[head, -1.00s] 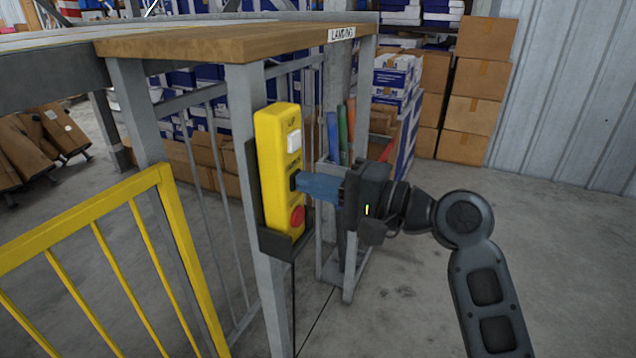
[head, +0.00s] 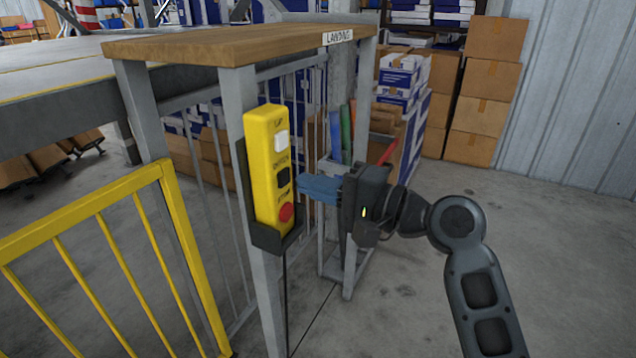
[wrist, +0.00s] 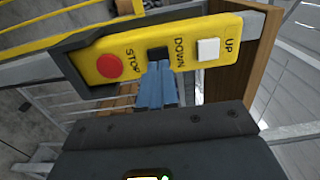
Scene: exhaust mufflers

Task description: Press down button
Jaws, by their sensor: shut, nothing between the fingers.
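The yellow control box (head: 267,215) hangs in a dark holder on a grey post. It has a white UP button (head: 282,141), a black DOWN button (head: 284,176) and a red STOP button (head: 286,212). In the wrist view, the DOWN button (wrist: 158,53) sits between the white button (wrist: 208,49) and the red button (wrist: 109,66). My gripper (head: 300,187) is shut and empty, its blue fingers pointing at the DOWN button from the right. A small gap seems to separate them in the head view. The fingertips (wrist: 158,67) partly cover the button's lower edge in the wrist view.
A wooden top marked LANDING (head: 230,42) lies above the box. A grey platform (head: 50,95) is behind it at left. A yellow railing (head: 90,215) stands at front left. A rack with coloured tubes (head: 340,150) stands behind my gripper. Floor at right is clear.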

